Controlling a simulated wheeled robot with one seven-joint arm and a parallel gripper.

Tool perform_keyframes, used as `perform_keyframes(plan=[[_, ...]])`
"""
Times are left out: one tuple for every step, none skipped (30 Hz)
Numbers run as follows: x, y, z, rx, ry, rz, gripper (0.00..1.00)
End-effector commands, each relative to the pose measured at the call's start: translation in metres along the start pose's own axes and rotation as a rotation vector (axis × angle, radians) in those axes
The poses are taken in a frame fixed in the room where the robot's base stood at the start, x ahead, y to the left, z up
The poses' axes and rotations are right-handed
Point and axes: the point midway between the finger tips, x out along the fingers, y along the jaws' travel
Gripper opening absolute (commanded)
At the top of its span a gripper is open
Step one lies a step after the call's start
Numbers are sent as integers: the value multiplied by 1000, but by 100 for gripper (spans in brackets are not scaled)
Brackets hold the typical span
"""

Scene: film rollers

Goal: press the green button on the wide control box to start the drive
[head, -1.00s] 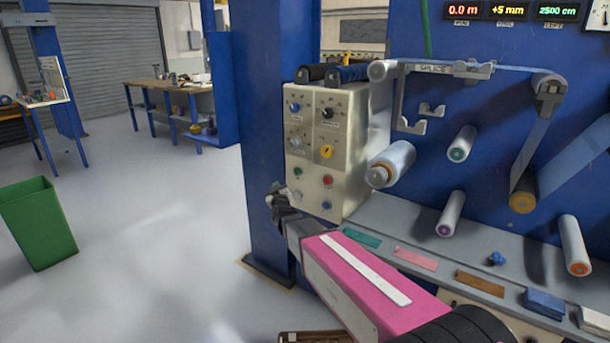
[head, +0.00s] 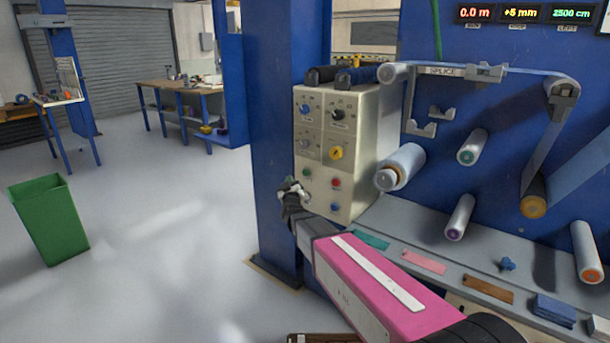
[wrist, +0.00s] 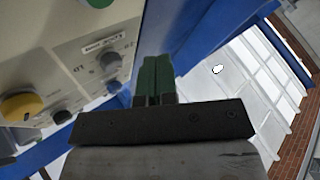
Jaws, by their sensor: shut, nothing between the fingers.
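The control box (head: 364,149) is a beige cabinet beside the blue post, with knobs, a yellow knob and several coloured buttons on its front. Its green button (head: 306,173) is at the left of the lower button group, left of a red button (head: 336,183). My gripper (head: 291,186) is shut and empty, just below and left of the green button; the gap in depth is hard to tell. In the wrist view the closed dark green fingertips (wrist: 156,72) are right of the box face, apart from it in the picture. The green button (wrist: 101,3) is cut off by the top edge.
The blue post (head: 284,120) stands close to the left of my gripper. Film rollers (head: 402,167) stick out to the right of the box, above a grey ledge with coloured strips. A green bin (head: 48,222) stands on open floor at left.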

Motion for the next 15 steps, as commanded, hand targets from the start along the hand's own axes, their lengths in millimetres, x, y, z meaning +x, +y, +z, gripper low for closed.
perform_keyframes(plan=[[7, 3, 4, -1, 0, 1, 0], [9, 5, 6, 0, 0, 1, 0], [13, 8, 9, 0, 0, 2, 0], [16, 10, 11, -1, 0, 2, 0], [18, 12, 13, -1, 0, 2, 0], [22, 14, 16, 0, 0, 2, 0], [24, 16, 17, 1, 0, 1, 0], [27, 18, 19, 0, 0, 1, 0], [30, 20, 21, -1, 0, 0, 0], [32, 21, 22, 0, 0, 0, 0], [34, 23, 24, 0, 0, 1, 0], [36, 25, 26, 1, 0, 1, 0], [38, 26, 27, 1, 0, 1, 0], [39, 27, 28, 0, 0, 0, 0], [40, 28, 29, 0, 0, 0, 0]])
